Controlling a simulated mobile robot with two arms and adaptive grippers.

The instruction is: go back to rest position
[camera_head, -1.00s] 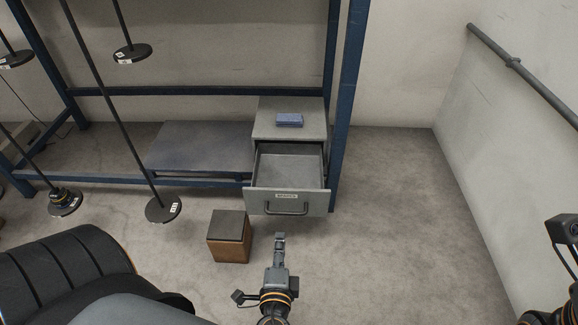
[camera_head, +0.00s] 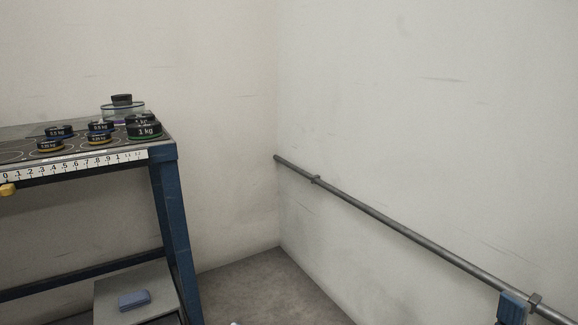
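Neither gripper shows clearly in the head view. A small blue ribbed piece (camera_head: 512,307) pokes up at the bottom right, in front of the wall rail; I cannot tell what it belongs to. A tiny pale bit is cut off at the bottom edge left of the middle.
A blue-framed bench (camera_head: 172,215) stands at left, with several round weights, a 1 kg one (camera_head: 144,130) among them, and a clear lidded container (camera_head: 122,110). Below, a blue block (camera_head: 134,300) lies on a grey cabinet (camera_head: 165,291). A rail (camera_head: 390,222) runs along the right wall.

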